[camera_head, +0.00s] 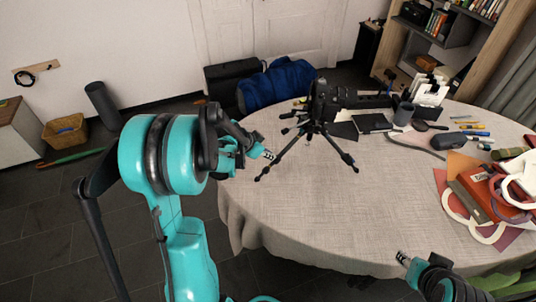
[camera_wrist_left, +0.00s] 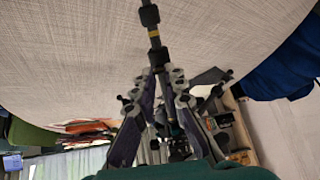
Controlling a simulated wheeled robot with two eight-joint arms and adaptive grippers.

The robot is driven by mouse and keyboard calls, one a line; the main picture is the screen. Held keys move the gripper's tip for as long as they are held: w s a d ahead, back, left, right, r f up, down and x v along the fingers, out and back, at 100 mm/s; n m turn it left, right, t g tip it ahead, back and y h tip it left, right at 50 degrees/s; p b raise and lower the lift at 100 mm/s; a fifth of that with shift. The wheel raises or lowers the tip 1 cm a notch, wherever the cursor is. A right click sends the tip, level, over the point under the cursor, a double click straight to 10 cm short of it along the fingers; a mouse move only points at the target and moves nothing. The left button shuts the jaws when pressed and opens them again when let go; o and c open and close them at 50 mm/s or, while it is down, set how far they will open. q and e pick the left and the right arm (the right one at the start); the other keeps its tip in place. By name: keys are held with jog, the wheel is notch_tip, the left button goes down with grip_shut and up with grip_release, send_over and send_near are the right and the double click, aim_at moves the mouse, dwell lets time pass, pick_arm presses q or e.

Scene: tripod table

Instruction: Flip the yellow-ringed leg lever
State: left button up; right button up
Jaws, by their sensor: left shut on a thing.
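A black tripod (camera_head: 316,125) with a camera on top stands on the round table, its legs spread. In the left wrist view one black leg (camera_wrist_left: 148,15) runs down the middle, with a thin yellow ring (camera_wrist_left: 154,33) between two dark leg locks. My left gripper (camera_head: 270,156) is beside the tripod's front-left leg in the head view. In the left wrist view its fingers (camera_wrist_left: 160,72) close around the leg just below the lower lock. The lever itself is too small to tell apart. My right gripper (camera_head: 402,257) is at the near table edge, away from the tripod; its jaws are unclear.
The cloth-covered table (camera_head: 320,220) is clear in front of the tripod. A red bag (camera_head: 480,190) lies at the far right. A blue bag (camera_head: 278,84) is behind the table.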

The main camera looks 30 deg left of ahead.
pick_arm(q)
jog(key=shift+w+d+r, duration=0.15)
jog(key=shift+w+r, duration=0.1)
dwell(0.5)
jog(key=o, duration=0.5)
jog(key=shift+o, duration=0.2)
jog(key=shift+r, duration=0.1)
jog(key=p+v, duration=0.3)
jog(key=v, duration=0.3)
jog(key=shift+p, duration=0.3)
dwell(0.5)
